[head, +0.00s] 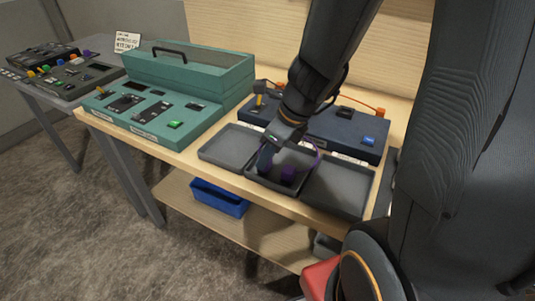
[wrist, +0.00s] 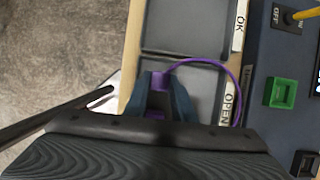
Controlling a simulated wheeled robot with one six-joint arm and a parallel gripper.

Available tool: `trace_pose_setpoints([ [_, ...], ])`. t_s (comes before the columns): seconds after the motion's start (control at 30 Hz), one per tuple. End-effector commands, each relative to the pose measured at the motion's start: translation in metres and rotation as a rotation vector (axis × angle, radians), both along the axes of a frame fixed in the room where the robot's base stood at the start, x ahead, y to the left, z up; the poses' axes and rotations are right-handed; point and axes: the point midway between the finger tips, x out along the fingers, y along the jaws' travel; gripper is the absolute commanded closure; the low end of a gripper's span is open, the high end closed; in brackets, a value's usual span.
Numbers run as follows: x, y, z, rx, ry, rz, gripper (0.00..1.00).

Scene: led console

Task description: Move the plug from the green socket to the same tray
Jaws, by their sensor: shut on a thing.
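My gripper (wrist: 158,95) is shut on a purple plug (wrist: 159,81), with a purple cable (wrist: 225,72) looping right towards the console. In the head view my gripper (head: 268,158) is low at the middle tray (head: 262,181). A purple piece (head: 288,174) shows beside the fingers there; I cannot tell whether it touches the tray floor. In the wrist view the fingers are over the tray beside the "OPEN" label (wrist: 230,100).
A left tray (head: 230,146) and a right tray (head: 338,186) flank the middle one; both look empty. The blue console (head: 345,134) stands behind them, with a yellow lever (wrist: 305,14) and an orange cable (head: 365,107). A teal console (head: 150,118) stands left.

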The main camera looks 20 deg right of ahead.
Motion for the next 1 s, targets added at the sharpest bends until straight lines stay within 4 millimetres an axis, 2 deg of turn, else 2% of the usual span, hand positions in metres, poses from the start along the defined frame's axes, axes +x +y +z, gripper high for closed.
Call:
trace_pose_setpoints([
  [0.83,0.0001,0.0,-0.0025,0.0,0.0,-0.001,0.99],
  [0.87,0.0001,0.0,-0.0025,0.0,0.0,-0.001,0.76],
  [1.0,0.0001,0.0,-0.0025,0.0,0.0,-0.001,0.55],
])
